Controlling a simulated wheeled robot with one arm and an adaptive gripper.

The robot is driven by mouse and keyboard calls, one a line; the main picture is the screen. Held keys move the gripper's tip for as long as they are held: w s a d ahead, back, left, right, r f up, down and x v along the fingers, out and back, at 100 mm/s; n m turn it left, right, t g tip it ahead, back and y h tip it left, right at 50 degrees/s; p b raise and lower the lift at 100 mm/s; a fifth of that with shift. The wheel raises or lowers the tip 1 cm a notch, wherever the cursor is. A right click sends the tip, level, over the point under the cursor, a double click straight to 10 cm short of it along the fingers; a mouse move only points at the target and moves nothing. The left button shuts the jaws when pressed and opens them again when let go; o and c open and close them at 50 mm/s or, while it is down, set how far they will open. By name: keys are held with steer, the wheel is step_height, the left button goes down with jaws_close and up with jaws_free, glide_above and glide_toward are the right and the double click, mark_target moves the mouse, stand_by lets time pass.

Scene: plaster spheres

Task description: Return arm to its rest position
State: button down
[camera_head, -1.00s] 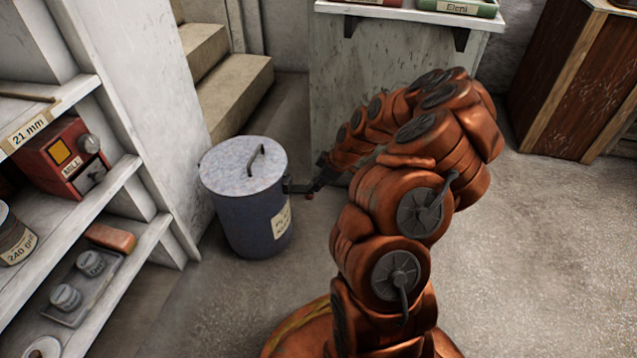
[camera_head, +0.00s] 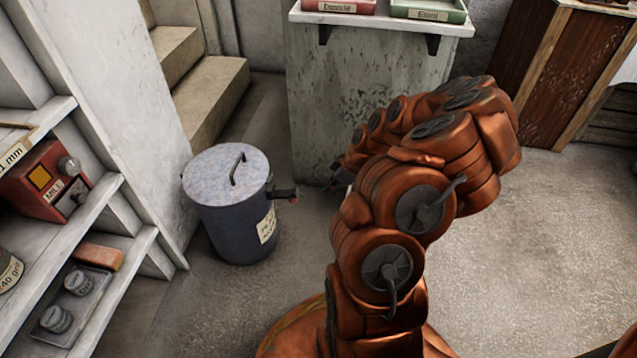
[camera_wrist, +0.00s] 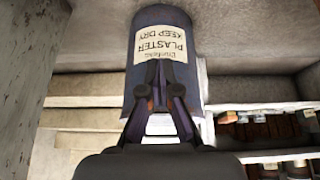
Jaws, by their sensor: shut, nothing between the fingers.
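My gripper (camera_head: 334,184) is mostly hidden behind my orange arm in the head view; only a small dark part shows. In the wrist view my gripper (camera_wrist: 157,66) has its fingers together with nothing held between them. A dark blue plaster bin (camera_head: 232,222) stands upright on the floor to the left of the arm. Its grey lid (camera_head: 215,172) is on, with a handle on top. In the wrist view the bin (camera_wrist: 190,85) and its "PLASTER KEEP DRY" label (camera_wrist: 164,40) appear beyond the fingertips. In the head view a gap separates gripper and bin.
A white shelf (camera_head: 118,262) with a red mill (camera_head: 42,182) and small weights stands at left. Steps (camera_head: 215,98) rise behind the bin. A counter (camera_head: 350,100) with trays is behind the arm. A wooden cabinet (camera_head: 560,75) stands at back right. Floor at right is clear.

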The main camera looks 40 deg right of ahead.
steer(key=shift+s+d, duration=0.15)
stand_by(0.5)
steer(key=s+a+r+g+p, duration=0.1)
steer(key=a+r+p, duration=0.5)
steer(key=r, duration=0.5)
steer(key=s+a+r+g+p, duration=0.1)
steer(key=a+r+p, duration=0.55)
steer(key=r, duration=0.45)
steer(key=s+a+r+g+p, duration=0.1)
steer(key=a+r+p, duration=0.5)
steer(key=r, duration=0.6)
steer(key=s+a+r+m+g+h+p, duration=0.1)
steer(key=s+a+r+m+p, duration=0.3)
steer(key=s+r+p, duration=0.6)
steer(key=s+a+r+m+g+h+p, duration=0.2)
steer(key=s+a+r+m+p, duration=0.2)
steer(key=s+r+p, duration=0.6)
steer(key=shift+s+a+r+p, duration=0.4)
steer(key=shift+s+r, duration=0.7)
steer(key=shift+r, duration=3.05)
steer(key=shift+a, duration=0.1)
